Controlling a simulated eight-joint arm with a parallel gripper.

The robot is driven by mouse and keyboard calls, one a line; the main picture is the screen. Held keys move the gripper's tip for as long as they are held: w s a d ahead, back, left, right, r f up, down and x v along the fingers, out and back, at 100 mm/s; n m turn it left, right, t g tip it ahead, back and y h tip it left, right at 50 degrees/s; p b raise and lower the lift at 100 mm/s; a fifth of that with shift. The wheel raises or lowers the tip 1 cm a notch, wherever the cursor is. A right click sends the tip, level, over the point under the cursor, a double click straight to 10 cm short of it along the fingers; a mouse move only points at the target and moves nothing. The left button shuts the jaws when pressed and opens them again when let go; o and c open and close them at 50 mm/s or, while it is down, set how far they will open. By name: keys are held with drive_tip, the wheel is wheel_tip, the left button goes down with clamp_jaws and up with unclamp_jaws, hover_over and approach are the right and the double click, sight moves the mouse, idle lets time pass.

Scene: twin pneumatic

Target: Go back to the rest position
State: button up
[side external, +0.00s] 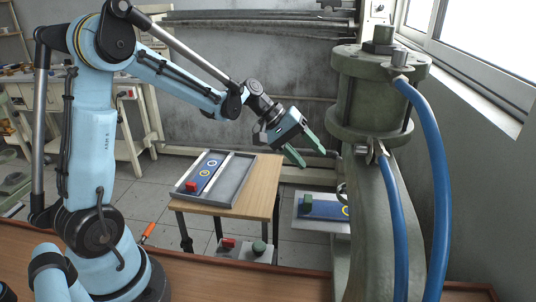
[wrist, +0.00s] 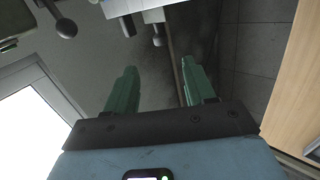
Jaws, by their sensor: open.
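My gripper (side external: 303,151) has two green fingers that stand apart with nothing between them.
A grey tray (side external: 237,180) on the table holds a blue panel and a red block (side external: 191,187). A green block (side external: 307,203) sits on a plate beside the large green press (side external: 375,100). Blue hoses (side external: 436,170) hang at the right. A two-button box (side external: 245,250) stands in front.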

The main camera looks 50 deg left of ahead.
drive_tip(key=shift+s, duration=0.1)
drive_tip(key=s+d+r+m+t+y, duration=0.1)
drive_tip(key=s+m+y, duration=0.5)
drive_tip(key=s, duration=1)
drive_tip(key=shift+s+d+r+m+y, duration=0.4)
drive_tip(key=shift+d+r+m, duration=0.2)
drive_tip(key=shift+d+m, duration=0.4)
idle(0.7)
